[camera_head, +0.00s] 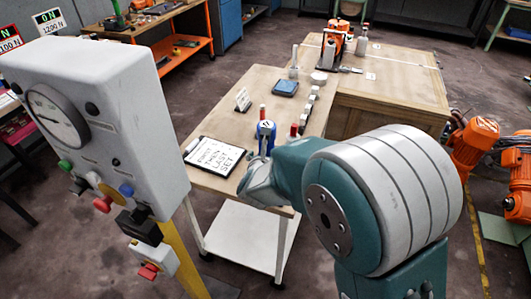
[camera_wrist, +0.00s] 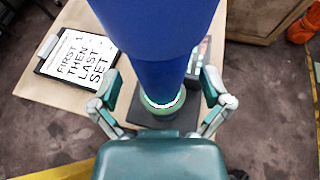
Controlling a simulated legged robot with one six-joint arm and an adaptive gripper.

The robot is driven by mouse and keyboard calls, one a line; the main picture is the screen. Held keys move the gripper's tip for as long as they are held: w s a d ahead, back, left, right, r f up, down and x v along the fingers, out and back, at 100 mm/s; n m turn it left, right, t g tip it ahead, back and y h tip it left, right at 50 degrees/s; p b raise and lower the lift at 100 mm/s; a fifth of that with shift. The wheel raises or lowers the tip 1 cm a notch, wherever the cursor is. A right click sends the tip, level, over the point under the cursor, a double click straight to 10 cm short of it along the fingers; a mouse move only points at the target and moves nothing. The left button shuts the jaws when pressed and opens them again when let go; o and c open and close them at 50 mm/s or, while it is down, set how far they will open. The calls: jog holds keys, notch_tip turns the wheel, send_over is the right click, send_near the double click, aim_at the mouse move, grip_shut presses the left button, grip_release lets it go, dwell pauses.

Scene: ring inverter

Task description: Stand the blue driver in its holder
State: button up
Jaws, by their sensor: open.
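The blue driver (camera_wrist: 155,30) fills the top middle of the wrist view, large and close. It narrows downward to a white and green ring, which is over a dark grey base (camera_wrist: 130,108) that looks like its holder. I cannot tell how deep it sits. In the head view the driver (camera_head: 266,132) looks upright on the cart table. My gripper (camera_wrist: 160,98) is open, with one finger on each side of the driver's lower part and gaps showing. In the head view my arm hides most of the gripper (camera_head: 262,180).
A clipboard (camera_head: 214,156) reading "FIRST THEN LAST SET" lies left of the driver. A red item (camera_head: 293,130) and several small blocks line the table's right side. A gauge panel (camera_head: 100,110) stands at left. A wooden crate table (camera_head: 385,90) adjoins at right.

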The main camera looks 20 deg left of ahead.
jog(key=v, duration=1.1)
jog(key=s+d+r+n+g+y, duration=0.15)
jog(key=d+r+n, duration=0.35)
jog(key=n, duration=0.5)
jog(key=s+d+r+n+g+y, duration=0.15)
jog(key=d+r+n, duration=0.25)
jog(key=d+n, duration=0.45)
jog(key=s+d+n+g+h, duration=0.4)
jog(key=s+d+n+h, duration=0.1)
jog(key=s+d+n, duration=0.8)
jog(key=d+n, duration=0.2)
jog(key=d, duration=0.1)
jog(key=shift+s+d+f+g, duration=0.25)
jog(key=shift+d+g, duration=0.05)
jog(key=shift+d, duration=0.1)
jog(key=shift+n, duration=0.25)
